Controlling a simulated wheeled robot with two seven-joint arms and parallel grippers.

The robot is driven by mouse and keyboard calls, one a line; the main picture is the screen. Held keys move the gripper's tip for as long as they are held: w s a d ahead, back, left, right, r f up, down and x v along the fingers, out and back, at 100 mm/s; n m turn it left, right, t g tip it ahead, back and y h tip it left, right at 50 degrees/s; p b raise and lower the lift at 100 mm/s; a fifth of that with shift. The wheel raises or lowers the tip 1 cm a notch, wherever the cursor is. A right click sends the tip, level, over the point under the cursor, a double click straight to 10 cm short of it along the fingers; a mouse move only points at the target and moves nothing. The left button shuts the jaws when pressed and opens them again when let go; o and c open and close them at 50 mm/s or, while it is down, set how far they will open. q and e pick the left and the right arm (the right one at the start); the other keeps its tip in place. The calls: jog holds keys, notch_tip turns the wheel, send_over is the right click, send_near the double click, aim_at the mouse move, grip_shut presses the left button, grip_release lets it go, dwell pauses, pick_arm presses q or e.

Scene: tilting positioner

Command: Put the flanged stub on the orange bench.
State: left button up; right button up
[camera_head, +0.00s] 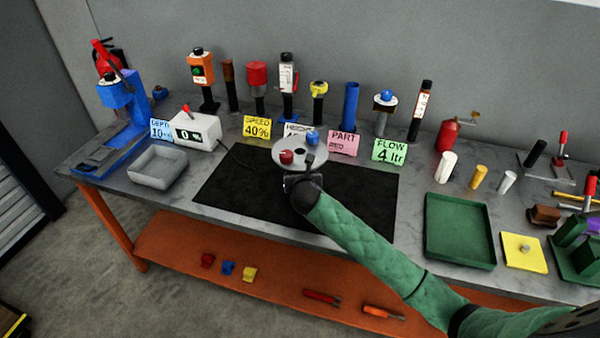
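The orange bench has orange legs and an orange lower shelf (190,255) under a grey top (415,170). I cannot tell for certain which item is the flanged stub. A yellow square plate with a short grey stub (525,249) lies at the right of the top. A round grey disc (318,153) stands at mid-bench, with a red piece (286,157) and a blue piece (312,138) on it. My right gripper (308,165) is at the disc's front edge, over the black mat. Its fingers are too small and dark to read. My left gripper is out of view.
A green tray (460,232) lies right of the black mat (235,190). A grey bin (158,167) and blue press (118,100) stand at left. Several upright tools and label cards line the back. White (446,166) and yellow (479,177) cylinders stand at right.

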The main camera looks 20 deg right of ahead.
aim_at(300, 170)
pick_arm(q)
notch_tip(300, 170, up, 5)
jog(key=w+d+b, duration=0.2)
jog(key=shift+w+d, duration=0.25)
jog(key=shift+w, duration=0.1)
pick_arm(e)
jog(key=v, duration=1)
jog(key=shift+s, duration=0.15)
